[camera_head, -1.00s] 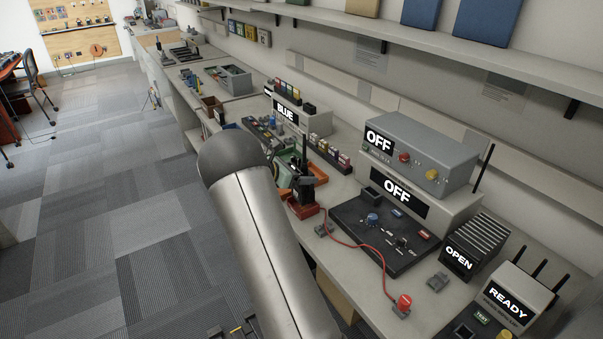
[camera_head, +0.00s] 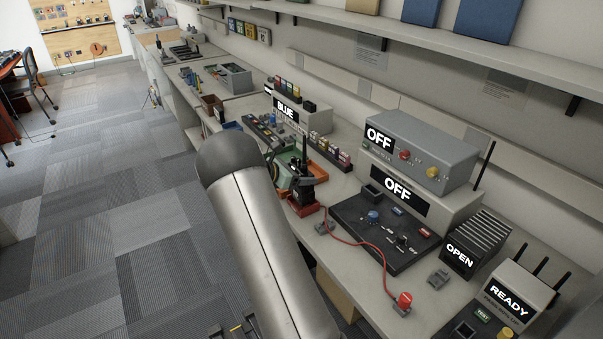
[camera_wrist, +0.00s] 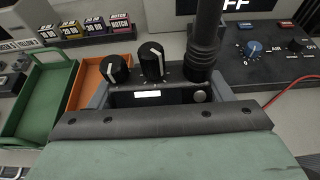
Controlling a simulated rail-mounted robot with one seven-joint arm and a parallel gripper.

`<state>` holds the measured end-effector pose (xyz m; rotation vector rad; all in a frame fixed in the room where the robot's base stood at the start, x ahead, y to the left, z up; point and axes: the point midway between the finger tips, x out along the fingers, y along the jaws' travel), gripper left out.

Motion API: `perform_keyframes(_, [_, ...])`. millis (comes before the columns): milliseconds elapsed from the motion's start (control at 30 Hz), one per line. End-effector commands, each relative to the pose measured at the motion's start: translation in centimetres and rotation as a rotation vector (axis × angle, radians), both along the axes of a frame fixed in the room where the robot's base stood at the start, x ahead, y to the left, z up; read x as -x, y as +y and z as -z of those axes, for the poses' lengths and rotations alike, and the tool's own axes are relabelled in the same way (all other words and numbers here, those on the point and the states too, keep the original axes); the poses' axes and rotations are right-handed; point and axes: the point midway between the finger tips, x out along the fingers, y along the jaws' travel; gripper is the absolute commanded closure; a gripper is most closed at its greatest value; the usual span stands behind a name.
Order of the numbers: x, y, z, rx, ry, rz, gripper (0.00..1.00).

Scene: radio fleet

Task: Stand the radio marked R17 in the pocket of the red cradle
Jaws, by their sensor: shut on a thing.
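The radio is dark, with two knobs (camera_wrist: 152,62), a small lit display and a thick antenna, seen close from above in the wrist view. Its marking cannot be read. In the head view the radio (camera_head: 303,165) is small and upright, its antenna pointing up, at the red cradle (camera_head: 303,208) near the bench's front edge. My gripper (camera_head: 308,180) is shut on the radio, partly hidden behind my arm. Whether the radio's base is inside the cradle's pocket or just above it cannot be told. The cradle is not recognisable in the wrist view.
An orange tray (camera_wrist: 97,78) and a green tray (camera_wrist: 40,105) lie left of the radio in the wrist view. A black panel with knobs (camera_head: 380,232) and a red cable (camera_head: 345,241) are to the right. Labelled colored blocks (camera_head: 330,153) stand behind.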

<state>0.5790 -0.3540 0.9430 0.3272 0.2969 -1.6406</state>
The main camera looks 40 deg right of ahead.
Motion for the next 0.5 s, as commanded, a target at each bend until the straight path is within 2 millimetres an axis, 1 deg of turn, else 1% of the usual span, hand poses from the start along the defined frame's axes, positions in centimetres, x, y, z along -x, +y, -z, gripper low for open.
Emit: perform_keyframes(500, [0.0, 0.0, 1.3, 0.001, 0.0, 0.0, 0.63])
